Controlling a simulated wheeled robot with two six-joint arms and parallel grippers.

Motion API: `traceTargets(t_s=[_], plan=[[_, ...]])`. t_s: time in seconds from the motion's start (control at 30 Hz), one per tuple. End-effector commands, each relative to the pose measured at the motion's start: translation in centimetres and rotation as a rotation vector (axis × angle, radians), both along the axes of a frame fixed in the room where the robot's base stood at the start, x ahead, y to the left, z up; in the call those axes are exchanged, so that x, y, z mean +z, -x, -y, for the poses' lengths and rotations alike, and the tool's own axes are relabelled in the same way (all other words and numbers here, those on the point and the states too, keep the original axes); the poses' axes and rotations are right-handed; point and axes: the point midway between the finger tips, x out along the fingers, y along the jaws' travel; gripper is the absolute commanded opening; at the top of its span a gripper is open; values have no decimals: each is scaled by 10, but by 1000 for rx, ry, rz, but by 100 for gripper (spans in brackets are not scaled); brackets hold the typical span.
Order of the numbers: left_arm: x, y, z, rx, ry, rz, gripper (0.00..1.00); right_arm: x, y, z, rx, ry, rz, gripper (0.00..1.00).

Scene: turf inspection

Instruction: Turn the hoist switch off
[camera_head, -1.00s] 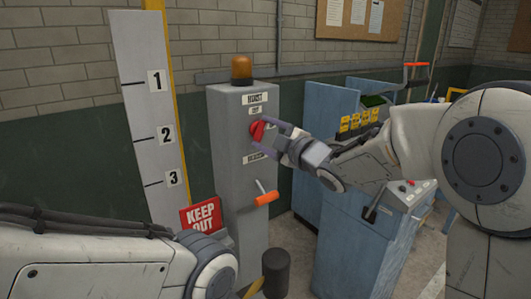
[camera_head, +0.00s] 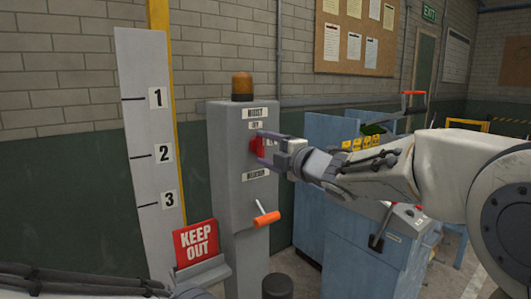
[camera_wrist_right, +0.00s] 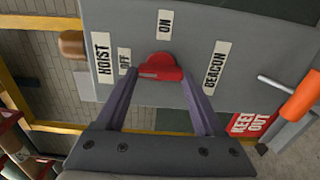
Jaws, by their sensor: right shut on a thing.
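The hoist switch is a red knob (camera_head: 257,147) on the front of a grey post (camera_head: 232,210), below the HOIST (camera_head: 255,113) and OFF (camera_head: 255,125) labels. My right gripper (camera_head: 264,149) reaches it from the right and is shut on it. In the right wrist view the knob (camera_wrist_right: 161,68) sits between the two fingertips, its grip bar lying along the line between the OFF label (camera_wrist_right: 124,61) and the BEACON label (camera_wrist_right: 215,65). The ON label (camera_wrist_right: 165,23) is to the side. My left gripper is out of view; only part of that arm shows at the bottom left.
An amber beacon (camera_head: 242,85) tops the post. An orange-handled crank (camera_head: 267,218) sticks out below the switch. A red KEEP OUT sign (camera_head: 197,242) and a numbered board (camera_head: 145,140) stand left. A blue cabinet (camera_head: 350,245) stands right, under my right arm.

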Motion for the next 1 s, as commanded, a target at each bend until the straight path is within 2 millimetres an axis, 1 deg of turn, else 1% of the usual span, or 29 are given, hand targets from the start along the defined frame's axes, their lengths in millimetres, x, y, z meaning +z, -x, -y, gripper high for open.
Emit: traceTargets(t_s=[0.3, 0.33, 0.37, 0.4, 0.63, 0.73, 0.87, 1.0], plan=[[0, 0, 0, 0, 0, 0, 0, -1, 0, 0, 1, 6, 2, 14], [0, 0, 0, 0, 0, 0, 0, -1, 0, 0, 1, 6, 2, 81], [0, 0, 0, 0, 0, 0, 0, -1, 0, 0, 1, 6, 2, 93], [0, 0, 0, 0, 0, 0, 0, -1, 0, 0, 1, 6, 2, 100], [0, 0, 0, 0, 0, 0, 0, 0, 1, 0, 0, 4, 2, 100], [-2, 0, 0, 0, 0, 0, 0, 0, 6, 5, 0, 4, 2, 100], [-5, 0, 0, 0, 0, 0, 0, -1, 23, 17, -2, 3, 4, 100], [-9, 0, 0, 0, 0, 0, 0, -1, 46, 35, -3, 4, 3, 100]])
